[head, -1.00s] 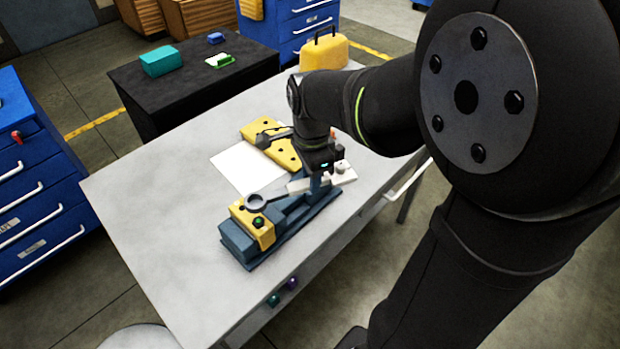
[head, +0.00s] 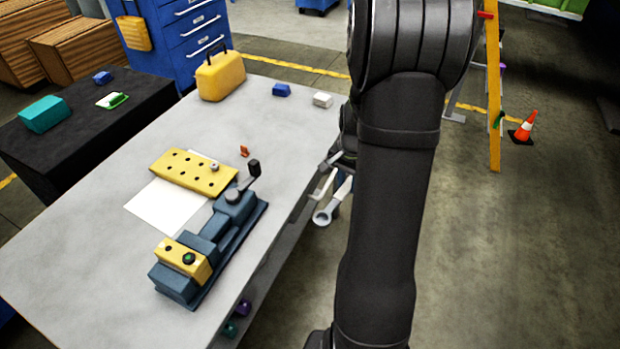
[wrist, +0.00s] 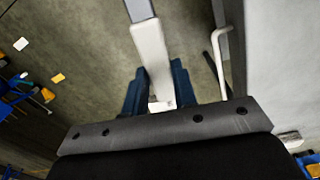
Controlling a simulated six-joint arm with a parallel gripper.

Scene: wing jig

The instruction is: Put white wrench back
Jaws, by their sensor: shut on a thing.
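The white wrench (head: 323,216) hangs past the right edge of the table, its ring end toward the camera and low. My gripper (wrist: 160,88) is shut on this handle, with one blue finger on each side. In the head view my gripper (head: 342,186) is mostly hidden behind my forearm. The floor shows beneath the wrench.
On the table (head: 60,265) stand a blue-grey vise (head: 215,238), a yellow plate with holes (head: 190,172) and a white sheet (head: 150,207). A yellow case (head: 220,78) stands farther back. In the wrist view a white rail (wrist: 222,60) runs along the table side.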

